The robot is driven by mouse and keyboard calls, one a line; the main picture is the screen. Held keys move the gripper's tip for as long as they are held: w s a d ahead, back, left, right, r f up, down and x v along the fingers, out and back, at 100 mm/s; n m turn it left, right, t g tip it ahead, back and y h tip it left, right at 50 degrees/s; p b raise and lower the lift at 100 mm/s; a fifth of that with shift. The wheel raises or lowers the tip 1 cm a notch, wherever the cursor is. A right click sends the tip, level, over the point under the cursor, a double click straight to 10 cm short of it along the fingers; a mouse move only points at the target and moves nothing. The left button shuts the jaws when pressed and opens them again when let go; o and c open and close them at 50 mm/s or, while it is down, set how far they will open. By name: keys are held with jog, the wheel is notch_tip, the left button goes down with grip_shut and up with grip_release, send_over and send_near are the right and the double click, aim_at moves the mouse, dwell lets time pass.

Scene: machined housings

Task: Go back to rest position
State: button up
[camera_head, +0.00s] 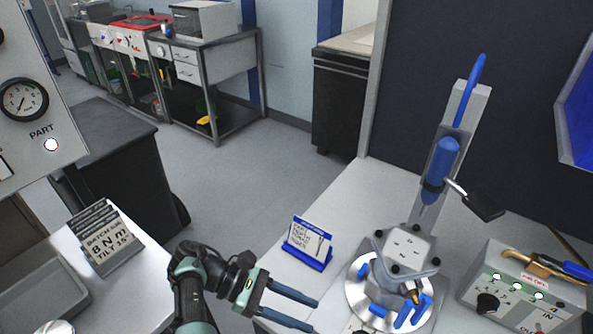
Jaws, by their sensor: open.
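My gripper (290,308) is low in the middle of the head view, at the end of my teal and black arm. Its two dark blue fingers point right and stand apart, with nothing between them. The fingers are just left of a round metal turntable fixture (357,293) with blue clamps. A machined housing (408,245), a grey block with dark holes, stands at this fixture, below a blue tool on an upright metal column. The gripper is apart from the housing.
A blue card holder (308,261) stands behind the gripper. A control box (515,296) with lit green lamps is at right. At left are a sign reading "8 Nm" (108,245), a grey tray (40,290) and a gauge panel (35,110). Open floor (240,180) lies beyond.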

jog(key=w+a+r+m+t+y, duration=0.2)
jog(key=w+r+m+t+y, duration=0.15)
jog(key=w, duration=0.45)
jog(key=w+a+r+m+t+y, duration=0.1)
jog(key=w+r+m+t+y, duration=0.2)
jog(key=w, duration=0.4)
jog(key=w+a+r+m+t+y, duration=0.1)
jog(key=w+r+t+y, duration=0.15)
jog(key=r+t, duration=0.45)
jog(key=w+r+m+t+y, duration=0.1)
jog(key=w+r+m+t, duration=0.15)
jog(key=r, duration=0.75)
jog(key=s+d+r+m+t+y, duration=0.1)
jog(key=s+r+t, duration=0.2)
jog(key=r, duration=0.6)
jog(key=s+r+m+t+y, duration=0.1)
jog(key=s+r+t, duration=0.15)
jog(key=r, duration=0.65)
jog(key=s+d+r+m+t+y, duration=0.1)
jog(key=s+r+m+t, duration=0.2)
jog(key=s+r+t, duration=0.6)
jog(key=s+r, duration=0.8)
jog(key=s, duration=0.3)
jog(key=shift+s+d+r, duration=0.2)
jog(key=shift+d+r, duration=0.05)
jog(key=shift+d, duration=0.05)
jog(key=shift+c, duration=0.2)
